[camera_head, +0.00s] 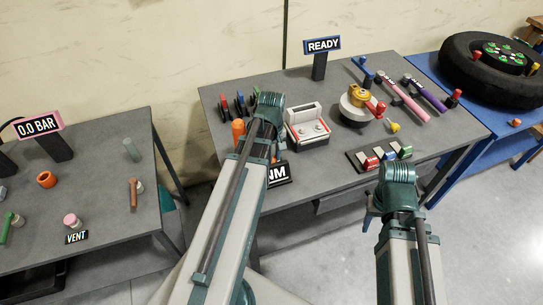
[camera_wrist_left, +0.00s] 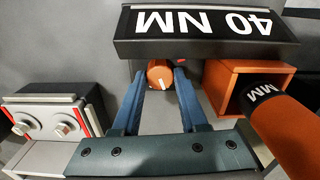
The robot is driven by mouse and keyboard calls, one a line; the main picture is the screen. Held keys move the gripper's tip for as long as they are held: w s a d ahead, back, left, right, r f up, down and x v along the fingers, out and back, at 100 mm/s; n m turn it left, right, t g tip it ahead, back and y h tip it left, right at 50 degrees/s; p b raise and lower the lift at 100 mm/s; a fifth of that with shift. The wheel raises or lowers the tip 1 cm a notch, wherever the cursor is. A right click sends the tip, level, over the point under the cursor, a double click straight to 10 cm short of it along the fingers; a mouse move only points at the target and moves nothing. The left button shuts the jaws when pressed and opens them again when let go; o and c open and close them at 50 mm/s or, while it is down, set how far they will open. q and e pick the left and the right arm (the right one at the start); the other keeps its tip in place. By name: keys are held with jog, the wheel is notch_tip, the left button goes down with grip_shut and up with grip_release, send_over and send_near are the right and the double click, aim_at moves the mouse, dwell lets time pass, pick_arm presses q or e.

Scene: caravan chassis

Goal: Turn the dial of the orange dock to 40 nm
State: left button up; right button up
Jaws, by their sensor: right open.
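The orange dock (camera_wrist_left: 222,82) shows in the left wrist view, partly hidden by its black display (camera_wrist_left: 205,32). The display is seen upside down and reads 40 NM. The orange dial (camera_wrist_left: 160,74), with a pale pointer mark, sits below it in that view. My left gripper (camera_wrist_left: 161,80) has one finger on each side of the dial; whether both fingers press on it is not clear. In the head view my left arm hides the dial and most of the dock; only part of the display (camera_head: 279,174) shows. My right gripper (camera_head: 372,203) is open, away from the dock, at the table's front edge.
An orange and black tool (camera_wrist_left: 285,125) stands close on the right in the left wrist view. A white and red unit (camera_head: 307,126) is beside the dock. A rack with coloured pieces (camera_head: 380,158) lies near the right arm. A READY sign (camera_head: 322,45) stands at the back.

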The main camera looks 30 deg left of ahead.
pick_arm(q)
jog(key=shift+o, duration=0.4)
jog(key=shift+r, duration=0.1)
notch_tip(320, 180, up, 14)
jog(key=p, duration=1.4)
jog(key=shift+f, duration=0.2)
jog(key=s+d+m, duration=0.4)
jog(key=d+m, duration=0.3)
jog(key=d, duration=0.5)
jog(key=s+d+m+y, duration=0.1)
jog(key=s+d+m, duration=0.2)
jog(key=d+m, duration=0.4)
jog(key=d, duration=0.6)
jog(key=shift+s+m, duration=0.35)
jog(key=shift+m, duration=0.05)
